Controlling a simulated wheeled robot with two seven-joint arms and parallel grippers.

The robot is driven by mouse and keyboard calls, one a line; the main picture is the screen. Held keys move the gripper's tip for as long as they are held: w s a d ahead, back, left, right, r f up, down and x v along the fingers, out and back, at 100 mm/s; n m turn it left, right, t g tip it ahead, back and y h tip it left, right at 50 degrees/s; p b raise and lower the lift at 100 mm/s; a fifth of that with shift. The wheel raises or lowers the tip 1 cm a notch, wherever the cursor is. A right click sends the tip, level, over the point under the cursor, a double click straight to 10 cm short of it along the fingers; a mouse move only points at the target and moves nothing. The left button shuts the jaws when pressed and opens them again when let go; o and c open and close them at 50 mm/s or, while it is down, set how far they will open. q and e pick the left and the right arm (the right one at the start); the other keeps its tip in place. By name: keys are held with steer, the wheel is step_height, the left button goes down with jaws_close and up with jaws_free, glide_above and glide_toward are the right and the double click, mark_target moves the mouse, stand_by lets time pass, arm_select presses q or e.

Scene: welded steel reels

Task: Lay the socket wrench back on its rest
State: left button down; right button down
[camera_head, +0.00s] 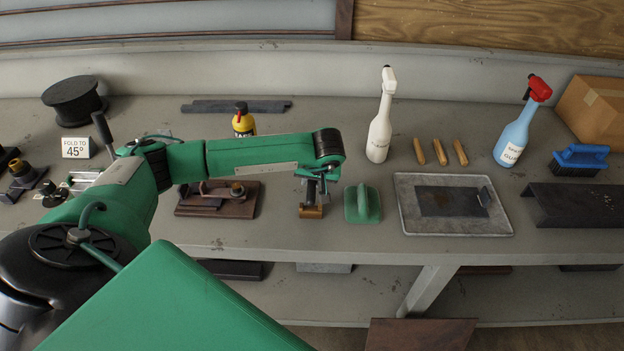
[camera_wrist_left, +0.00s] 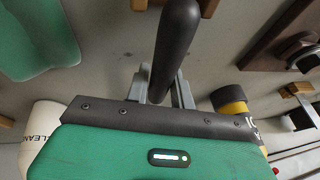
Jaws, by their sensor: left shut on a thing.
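My left gripper (camera_head: 313,190) is shut on the socket wrench. In the left wrist view its dark, round, thick handle (camera_wrist_left: 176,45) lies between the two grey fingers (camera_wrist_left: 165,88). In the head view the gripper points down over a small ochre-brown block (camera_head: 311,212), which looks like the rest. Ochre pieces of it (camera_wrist_left: 206,7) also show on both sides of the handle in the left wrist view. The fingers hide most of the wrench in the head view, and I cannot tell whether it touches the rest. My right gripper is not in view.
A green hand float (camera_head: 363,204) stands close right of the gripper, a brown board with a nut (camera_head: 217,199) close left. A metal tray (camera_head: 408,218), a white spray bottle (camera_head: 380,135) and a yellow bottle (camera_head: 244,122) stand around. The bench front edge is near.

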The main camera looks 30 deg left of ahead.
arm_select(q)
steer(key=shift+f+b, duration=0.35)
steer(key=shift+f, duration=0.1)
steer(key=c, duration=1.1)
jaws_free()
steer(key=shift+r, duration=0.1)
steer(key=shift+p+v, duration=1.05)
steer(key=shift+v, duration=0.55)
steer(key=p+v, duration=0.2)
steer(key=v, duration=0.2)
steer(key=shift+s+d+r, duration=0.1)
steer(key=shift+r, duration=0.2)
